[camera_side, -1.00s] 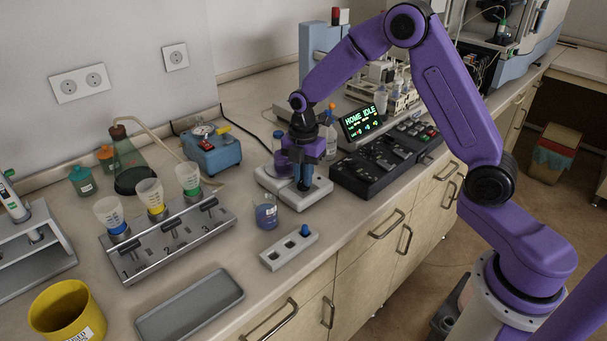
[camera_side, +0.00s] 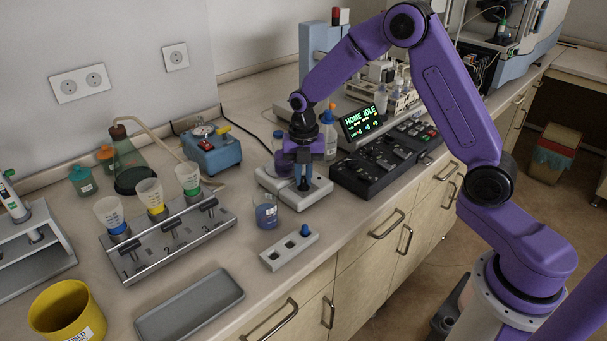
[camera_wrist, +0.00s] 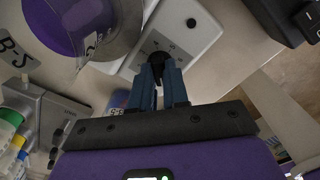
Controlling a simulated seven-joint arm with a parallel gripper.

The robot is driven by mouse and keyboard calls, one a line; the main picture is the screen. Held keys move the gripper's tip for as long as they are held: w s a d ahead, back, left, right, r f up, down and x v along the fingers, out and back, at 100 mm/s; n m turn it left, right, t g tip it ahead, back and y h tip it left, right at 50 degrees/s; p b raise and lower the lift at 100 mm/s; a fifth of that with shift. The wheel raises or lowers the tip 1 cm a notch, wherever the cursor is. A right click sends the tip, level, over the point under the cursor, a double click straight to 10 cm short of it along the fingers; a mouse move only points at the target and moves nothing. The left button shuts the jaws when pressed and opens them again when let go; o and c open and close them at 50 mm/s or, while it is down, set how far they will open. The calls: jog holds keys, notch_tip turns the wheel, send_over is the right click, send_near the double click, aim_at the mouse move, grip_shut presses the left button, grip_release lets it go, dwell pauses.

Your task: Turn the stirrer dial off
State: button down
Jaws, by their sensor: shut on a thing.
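The stirrer (camera_side: 313,197) is a low white box on the bench, and its top also shows in the wrist view (camera_wrist: 203,40). A vessel with purple liquid (camera_side: 279,146) stands on its rear part; in the wrist view the vessel (camera_wrist: 75,22) fills the top left. My gripper (camera_side: 303,186) points down at the front of the stirrer. In the wrist view its blue fingers (camera_wrist: 160,72) are shut on the black stirrer dial (camera_wrist: 157,58). Part of a printed scale shows around the dial, but the fingers hide most of the dial and its pointer.
A small beaker of blue liquid (camera_side: 266,213) stands just left of the stirrer. A white block with holes (camera_side: 281,254) lies in front. A black control panel with a lit screen (camera_side: 361,123) is close on the right. A blue device (camera_side: 211,151) stands behind left.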

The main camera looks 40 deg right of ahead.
aim_at(304, 179)
jog(key=shift+a, duration=0.1)
jog(key=c, duration=1.1)
grip_release()
notch_tip(304, 179, up, 18)
jog(key=shift+f, duration=0.25)
jog(key=s+a+m, duration=0.4)
jog(key=s, duration=0.4)
jog(key=s+d+f+m, duration=0.1)
jog(key=s+f+m, duration=0.1)
jog(key=s, duration=0.6)
jog(key=s+f+m, duration=0.2)
jog(key=s+m, duration=0.3)
jog(key=s, duration=0.4)
jog(key=s+d+f+m, duration=0.1)
jog(key=s+f+m, duration=0.1)
jog(key=s, duration=0.7)
jog(key=shift+s+d+f+m, duration=0.15)
jog(key=shift+d+f+m, duration=0.2)
jog(key=shift+m, duration=0.45)
